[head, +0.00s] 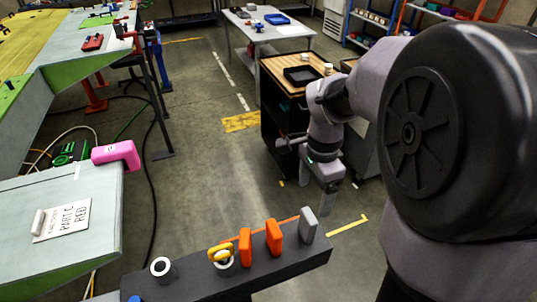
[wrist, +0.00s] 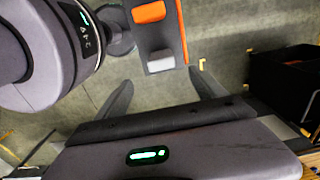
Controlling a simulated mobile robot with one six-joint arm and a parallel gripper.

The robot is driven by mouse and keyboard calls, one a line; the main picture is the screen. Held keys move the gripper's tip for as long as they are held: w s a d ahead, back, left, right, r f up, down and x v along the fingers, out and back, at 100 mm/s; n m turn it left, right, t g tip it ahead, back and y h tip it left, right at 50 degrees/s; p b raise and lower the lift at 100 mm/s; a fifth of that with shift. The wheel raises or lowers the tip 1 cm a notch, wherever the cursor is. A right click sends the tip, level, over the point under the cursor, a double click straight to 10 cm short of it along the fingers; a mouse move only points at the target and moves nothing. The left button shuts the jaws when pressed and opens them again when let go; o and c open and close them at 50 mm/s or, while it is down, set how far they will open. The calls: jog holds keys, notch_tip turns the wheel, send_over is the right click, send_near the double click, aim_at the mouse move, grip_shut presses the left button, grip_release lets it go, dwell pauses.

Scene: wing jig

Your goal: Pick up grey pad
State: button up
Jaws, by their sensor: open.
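The grey pad (head: 308,224) stands upright at the right end of a dark narrow rack (head: 190,287). In the wrist view the grey pad (wrist: 160,62) shows at the end of the rack, ahead of the gap between my fingertips. My gripper (head: 326,207) points down just beyond and to the right of the pad in the head view. In the wrist view my gripper (wrist: 162,88) has its two fingers wide apart with nothing between them. The pad looks apart from both fingers.
Two orange pads (head: 273,237) stand left of the grey pad. A yellow ring (head: 219,253) and a white ring-shaped piece (head: 162,267) sit farther left on the rack. A pink tool (head: 117,154) lies on the left table (head: 100,195). A black cart (head: 275,125) stands behind my arm.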

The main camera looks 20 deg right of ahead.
aim_at(308, 222)
notch_tip(308, 222, down, 14)
jog(key=b, duration=0.4)
jog(key=shift+w+d, duration=0.15)
jog(key=shift+r, duration=0.1)
jog(key=shift+c, duration=0.4)
jog(key=c, duration=1.4)
jog(key=shift+r, duration=0.1)
